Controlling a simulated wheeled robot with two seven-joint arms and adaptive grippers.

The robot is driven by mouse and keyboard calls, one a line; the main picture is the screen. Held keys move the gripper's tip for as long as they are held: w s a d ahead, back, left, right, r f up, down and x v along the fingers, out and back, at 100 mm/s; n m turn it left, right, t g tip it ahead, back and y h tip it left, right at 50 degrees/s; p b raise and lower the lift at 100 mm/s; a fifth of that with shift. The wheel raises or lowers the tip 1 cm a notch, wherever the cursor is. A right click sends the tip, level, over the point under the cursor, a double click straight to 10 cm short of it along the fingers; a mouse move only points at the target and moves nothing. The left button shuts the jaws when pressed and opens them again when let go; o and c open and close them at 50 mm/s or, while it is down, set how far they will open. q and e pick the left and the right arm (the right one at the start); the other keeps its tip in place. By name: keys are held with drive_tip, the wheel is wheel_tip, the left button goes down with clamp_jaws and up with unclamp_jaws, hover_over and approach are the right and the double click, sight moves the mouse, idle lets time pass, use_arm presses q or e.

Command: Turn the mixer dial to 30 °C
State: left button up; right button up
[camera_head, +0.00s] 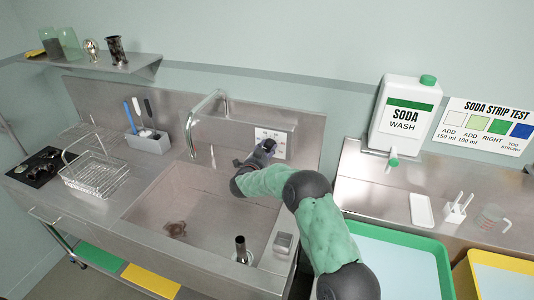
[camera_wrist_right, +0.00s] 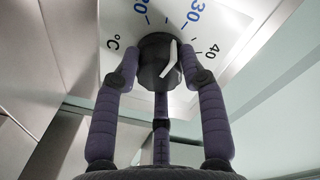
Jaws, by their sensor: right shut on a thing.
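The mixer dial is a black knob (camera_wrist_right: 158,60) with a white pointer mark, on a white plate (camera_wrist_right: 240,25) with printed numbers. In the right wrist view the mark leans up and slightly right, toward the side of the blue 30; I cannot tell its exact reading. A dark 40 is at the right, a partly cropped blue number at the upper left, and °C at the left. My right gripper (camera_wrist_right: 158,70) is shut on the knob, with fingers on both sides. In the head view my right gripper (camera_head: 262,151) is at the wall plate (camera_head: 277,142) behind the sink. My left gripper is not in view.
A steel tap (camera_head: 196,118) stands left of the plate over the sink basin (camera_head: 180,195). A wire rack (camera_head: 95,173) is on the left counter. A soda wash canister (camera_head: 405,115) and green tray (camera_head: 442,262) are at the right.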

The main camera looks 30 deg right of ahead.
drive_tip(key=shift+a+f, duration=0.1)
drive_tip(key=shift+f, duration=0.1)
idle(0.3)
drive_tip(key=o, duration=1.2)
drive_tip(key=shift+c, duration=0.2)
drive_tip(key=shift+r, duration=0.1)
drive_tip(key=v, duration=1.2)
drive_tip(key=shift+r, duration=0.1)
